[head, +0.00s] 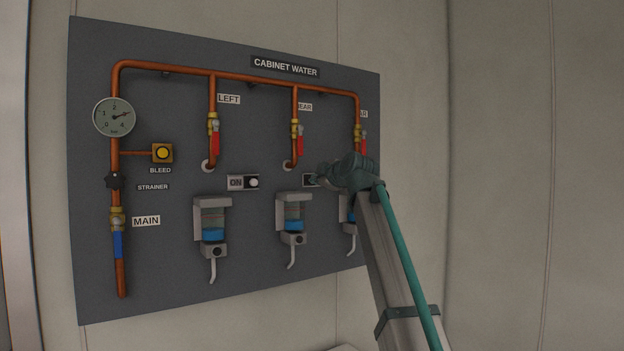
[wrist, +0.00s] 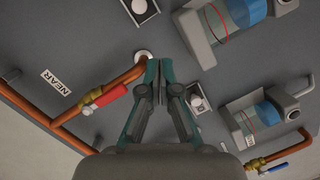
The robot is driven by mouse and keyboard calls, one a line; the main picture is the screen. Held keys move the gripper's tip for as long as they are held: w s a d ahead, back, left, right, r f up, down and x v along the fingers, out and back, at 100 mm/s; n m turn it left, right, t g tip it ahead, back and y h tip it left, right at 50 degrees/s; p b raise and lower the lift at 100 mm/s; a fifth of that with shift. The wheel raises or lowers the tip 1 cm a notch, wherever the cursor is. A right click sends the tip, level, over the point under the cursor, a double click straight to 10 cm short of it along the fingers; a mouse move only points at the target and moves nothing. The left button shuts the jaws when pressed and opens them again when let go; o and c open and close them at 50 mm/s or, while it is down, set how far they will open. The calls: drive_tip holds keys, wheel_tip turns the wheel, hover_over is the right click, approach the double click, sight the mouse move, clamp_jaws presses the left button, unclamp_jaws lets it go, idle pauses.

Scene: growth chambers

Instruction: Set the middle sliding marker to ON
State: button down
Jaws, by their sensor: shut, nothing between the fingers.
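The middle sliding marker (head: 308,180) is a small framed plate right of the middle pipe branch. My gripper covers much of it in the head view, and its word cannot be read. In the wrist view it is at the top edge, partly cut off, with a round white knob (wrist: 139,6). The left marker (head: 236,183) reads ON, with its white knob at the right; it also shows beside my fingertips in the wrist view (wrist: 195,101). My gripper (head: 315,180) is shut and empty in front of the panel; its fingertips (wrist: 162,92) show no clear contact.
Copper pipes with red-handled valves (head: 300,145) run above the markers. Dispensers with blue liquid (head: 212,222) stick out below them, close to my gripper. My arm hides much of the right-hand branch. A gauge (head: 115,117) and blue main valve handle (head: 118,245) are at far left.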

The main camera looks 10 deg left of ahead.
sight(305, 178)
drive_tip(key=r, duration=0.3)
drive_tip(key=shift+s+a, duration=0.2)
drive_tip(key=shift+s, duration=0.1)
drive_tip(key=shift+w, duration=0.1)
drive_tip(key=p+x, duration=0.1)
drive_tip(key=x, duration=0.2)
drive_tip(key=p+x, duration=0.2)
drive_tip(key=x, duration=0.2)
drive_tip(key=p+x, duration=0.1)
drive_tip(key=x, duration=0.2)
drive_tip(key=shift+w+a+r, duration=0.2)
drive_tip(key=shift+r, duration=0.05)
drive_tip(key=d, duration=0.1)
drive_tip(key=w+f+p, duration=0.1)
drive_tip(key=d+p, duration=0.1)
drive_tip(key=shift+w+d+f, duration=0.4)
drive_tip(key=shift+w+f, duration=0.1)
drive_tip(key=shift+f, duration=0.05)
